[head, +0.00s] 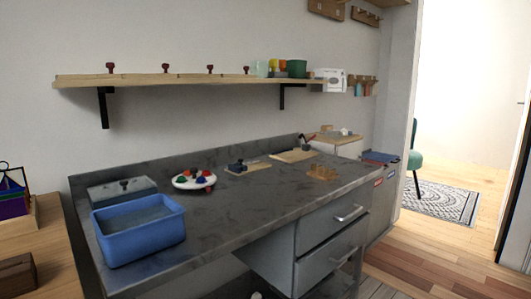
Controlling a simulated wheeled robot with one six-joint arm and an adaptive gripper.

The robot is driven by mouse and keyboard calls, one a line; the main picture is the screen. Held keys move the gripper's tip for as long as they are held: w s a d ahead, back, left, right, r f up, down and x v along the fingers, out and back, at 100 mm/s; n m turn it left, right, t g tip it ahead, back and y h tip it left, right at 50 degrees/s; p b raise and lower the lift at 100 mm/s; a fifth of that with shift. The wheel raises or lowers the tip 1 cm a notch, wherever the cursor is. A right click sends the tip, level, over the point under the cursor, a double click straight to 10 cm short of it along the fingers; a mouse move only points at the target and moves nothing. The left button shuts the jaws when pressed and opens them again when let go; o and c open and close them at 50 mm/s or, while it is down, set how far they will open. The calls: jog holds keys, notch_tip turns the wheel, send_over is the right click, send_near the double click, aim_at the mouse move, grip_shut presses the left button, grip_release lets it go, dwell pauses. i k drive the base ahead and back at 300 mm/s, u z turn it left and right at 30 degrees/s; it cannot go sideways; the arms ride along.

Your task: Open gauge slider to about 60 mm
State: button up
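No part is clearly recognisable as the gauge slider at this size. A small wooden board with a dark blue block and knob (237,166) lies on the middle of the grey stone worktop (270,194) and may be it. Behind it and to the right, another light wooden board (292,157) carries a dark upright lever (305,142). No scale or opening can be read on either. My gripper is not in view.
A blue tub (138,245) stands at the front left of the worktop, before a grey box (122,189). A white round tray with coloured knobs (194,181) sits mid-left. A wooden piece (321,173) lies right. A shelf (180,80) hangs above. The worktop's front middle is clear.

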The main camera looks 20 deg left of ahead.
aim_at(244, 168)
jog(key=u, duration=0.25)
jog(key=i, duration=0.6)
jog(key=u, duration=0.5)
